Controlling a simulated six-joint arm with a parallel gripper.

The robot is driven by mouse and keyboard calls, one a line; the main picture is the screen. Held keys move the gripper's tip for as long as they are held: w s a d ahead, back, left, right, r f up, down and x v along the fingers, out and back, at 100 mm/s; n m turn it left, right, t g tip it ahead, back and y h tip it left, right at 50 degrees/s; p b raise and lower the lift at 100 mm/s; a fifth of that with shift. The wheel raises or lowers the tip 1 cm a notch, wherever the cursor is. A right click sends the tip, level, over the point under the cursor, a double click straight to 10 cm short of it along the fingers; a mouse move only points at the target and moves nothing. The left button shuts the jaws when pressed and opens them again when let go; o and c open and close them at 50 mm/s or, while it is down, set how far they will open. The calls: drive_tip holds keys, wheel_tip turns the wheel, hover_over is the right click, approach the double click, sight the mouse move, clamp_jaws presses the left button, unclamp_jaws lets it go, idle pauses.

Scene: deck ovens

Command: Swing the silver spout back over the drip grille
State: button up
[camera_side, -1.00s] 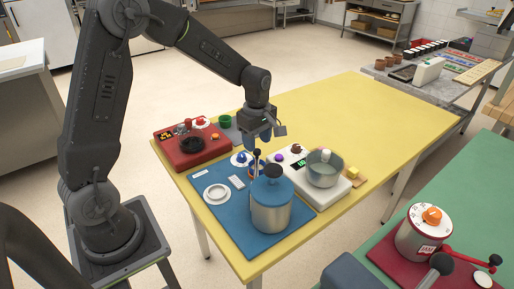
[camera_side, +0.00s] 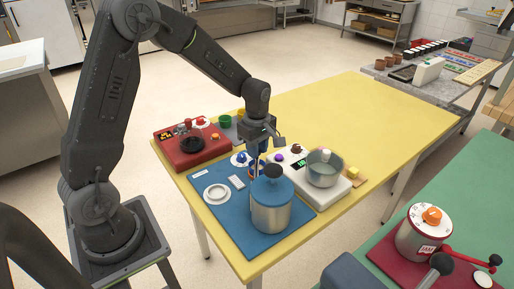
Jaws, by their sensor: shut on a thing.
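A silver round vessel (camera_side: 271,213) with a blue lid and dark knob stands on a blue mat (camera_side: 243,226). My gripper (camera_side: 257,160) points down just behind the lid, shut on a slim upright part whose dark top showed there earlier. My fingers mostly cover it, and I cannot tell whether it belongs to the silver spout. No spout shows clearly; the vessel and my gripper may hide it. A pale round ring (camera_side: 216,193) lies on the mat left of the vessel. I cannot tell whether it is the drip grille.
A white scale (camera_side: 322,197) carrying a metal pot (camera_side: 324,170) stands close on the right. A red unit (camera_side: 190,150) stands behind on the left. A jam dispenser (camera_side: 418,240) stands on the green table. The far yellow table (camera_side: 350,108) is clear.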

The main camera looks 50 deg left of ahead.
clamp_jaws()
drive_tip(key=shift+a, duration=0.1)
drive_tip(key=s+a+n, duration=0.2)
drive_tip(key=s+n, duration=0.4)
drive_tip(key=n, duration=0.1)
drive_tip(key=shift+n, duration=0.3)
drive_tip(key=shift+s, duration=0.1)
idle(0.3)
drive_tip(key=o, duration=0.8)
unclamp_jaws()
drive_tip(key=shift+c, duration=0.2)
